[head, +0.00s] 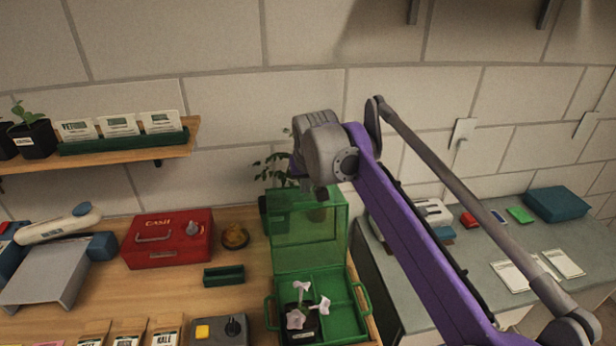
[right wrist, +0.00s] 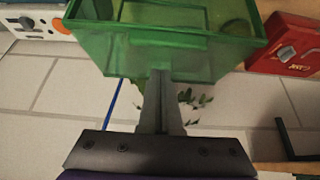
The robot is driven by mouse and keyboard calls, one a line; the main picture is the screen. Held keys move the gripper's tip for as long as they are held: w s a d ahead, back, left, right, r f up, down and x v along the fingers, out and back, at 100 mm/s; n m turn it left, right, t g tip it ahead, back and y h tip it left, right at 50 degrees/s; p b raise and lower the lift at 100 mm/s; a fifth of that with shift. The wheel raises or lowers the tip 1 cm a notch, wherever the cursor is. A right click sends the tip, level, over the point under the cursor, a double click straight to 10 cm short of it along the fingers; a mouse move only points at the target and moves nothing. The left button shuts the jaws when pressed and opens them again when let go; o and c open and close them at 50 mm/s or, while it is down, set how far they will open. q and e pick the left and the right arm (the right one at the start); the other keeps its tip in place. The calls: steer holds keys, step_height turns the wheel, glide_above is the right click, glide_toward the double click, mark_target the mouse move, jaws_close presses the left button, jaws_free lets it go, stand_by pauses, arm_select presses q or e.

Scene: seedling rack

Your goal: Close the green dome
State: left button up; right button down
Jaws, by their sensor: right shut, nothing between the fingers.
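The green dome (head: 307,222) is a see-through lid standing raised at the back of a green tray (head: 325,270) with handles and compartments. A dark pot with a pale pink flower (head: 298,318) stands in the tray's front left compartment. My right gripper (head: 320,192) is above and behind the lid's upper edge, partly hidden by its own wrist. In the right wrist view the shut, empty fingers (right wrist: 159,77) reach to the edge of the green lid (right wrist: 150,45); I cannot tell whether they touch it. My left gripper is not in view.
A red cash box (head: 167,238) and a small green tray (head: 223,274) are left of the dome. A leafy plant (head: 272,172) stands behind it. A shelf with seed packets (head: 119,125) is at upper left. A grey counter (head: 480,240) lies right, behind my arm.

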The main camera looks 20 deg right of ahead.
mark_target(310, 206)
steer(key=s, duration=0.2)
steer(key=s+a, duration=0.1)
steer(key=shift+s+r, duration=0.3)
steer(key=shift+s, duration=0.05)
steer(key=shift+s, duration=0.15)
